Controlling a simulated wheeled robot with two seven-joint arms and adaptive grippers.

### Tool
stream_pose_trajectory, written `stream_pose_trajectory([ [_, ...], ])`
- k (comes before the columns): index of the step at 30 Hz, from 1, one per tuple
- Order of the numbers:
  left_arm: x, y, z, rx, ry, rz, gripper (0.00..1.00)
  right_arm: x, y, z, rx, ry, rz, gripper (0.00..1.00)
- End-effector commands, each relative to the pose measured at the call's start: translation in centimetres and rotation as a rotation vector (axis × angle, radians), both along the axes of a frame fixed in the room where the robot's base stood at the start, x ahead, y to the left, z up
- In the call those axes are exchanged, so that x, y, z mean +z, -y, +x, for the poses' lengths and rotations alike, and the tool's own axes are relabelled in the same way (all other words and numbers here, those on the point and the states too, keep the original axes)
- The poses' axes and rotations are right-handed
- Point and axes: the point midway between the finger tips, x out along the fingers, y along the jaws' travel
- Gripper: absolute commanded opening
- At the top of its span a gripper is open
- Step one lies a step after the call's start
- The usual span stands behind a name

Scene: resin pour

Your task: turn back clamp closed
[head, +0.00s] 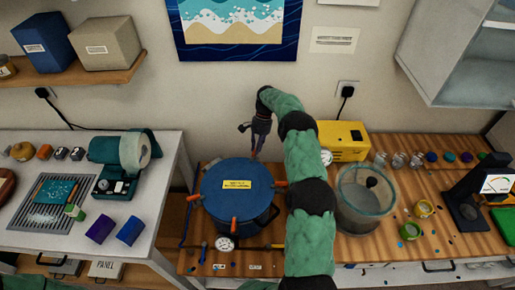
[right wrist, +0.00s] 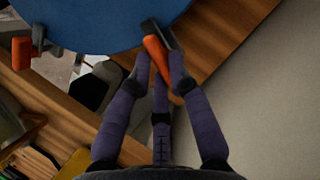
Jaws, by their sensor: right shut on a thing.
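The blue pressure pot lid (head: 238,188) with a yellow label sits on the dark pot on the wooden bench; its rim also shows in the right wrist view (right wrist: 90,20). Orange-handled clamps stand around it: left clamp (head: 193,197), front clamp (head: 234,225), right clamp (head: 280,184) and back clamp (head: 253,154). My right gripper (head: 256,146) reaches behind the pot. In the right wrist view its fingers (right wrist: 161,70) are shut on the back clamp's orange handle (right wrist: 155,50), beside its dark bracket at the rim. Fingers partly hide the handle. My left gripper is not in view.
A clear glass chamber (head: 365,200) stands right of my right arm, with a yellow box (head: 343,140) behind it. A round gauge (head: 224,243) sits at the pot's front. The wall is close behind the pot. Small jars and a scale (head: 468,205) stand farther right.

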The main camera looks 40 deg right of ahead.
Motion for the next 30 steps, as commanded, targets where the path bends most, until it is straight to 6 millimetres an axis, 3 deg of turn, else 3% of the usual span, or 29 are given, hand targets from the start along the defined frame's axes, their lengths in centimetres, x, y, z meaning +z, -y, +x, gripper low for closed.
stream_pose_trajectory([
  [20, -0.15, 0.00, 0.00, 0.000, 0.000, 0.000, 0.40, 0.04, 0.05, 0.12, 0.064, 0.002, -0.003, 0.00],
  [21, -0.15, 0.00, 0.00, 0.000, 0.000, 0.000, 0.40, 0.04, 0.05, 0.12, 0.064, 0.002, -0.003, 0.25],
  [23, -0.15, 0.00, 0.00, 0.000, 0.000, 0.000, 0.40, 0.04, 0.04, 0.13, 0.063, 0.002, -0.002, 0.42],
  [30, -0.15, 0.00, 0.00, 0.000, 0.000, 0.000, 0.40, 0.02, 0.01, 0.11, 0.063, 0.001, -0.002, 0.44],
])
